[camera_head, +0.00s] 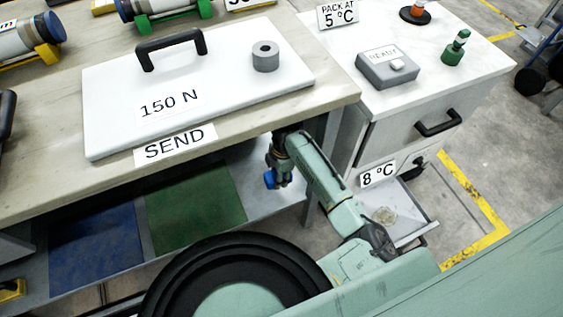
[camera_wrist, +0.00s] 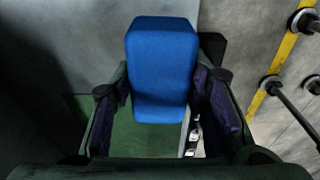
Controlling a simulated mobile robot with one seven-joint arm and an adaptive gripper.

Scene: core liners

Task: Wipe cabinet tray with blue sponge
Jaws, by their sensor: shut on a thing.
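The blue sponge (camera_wrist: 162,65) is a rounded block between the two fingers of my gripper (camera_wrist: 163,100) in the wrist view. The fingers are shut on its sides. In the head view my gripper (camera_head: 279,180) is low in front of the bench, below its top, and a small part of the sponge (camera_head: 269,179) shows at its tip. The cabinet tray (camera_head: 418,212) is a pulled-out grey drawer under the "8 °C" label at the right. A pale patch (camera_head: 384,215) lies in it. My gripper is left of the tray and apart from it. My arm partly covers the tray's near side.
The bench (camera_head: 45,190) overhangs a lower shelf with a blue mat (camera_head: 97,243) and a green mat (camera_head: 195,208). A white lidded board (camera_head: 215,95) lies on the bench. The cabinet (camera_head: 400,130) has an upper drawer with a black handle (camera_head: 438,123). Open floor lies right of the tray.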

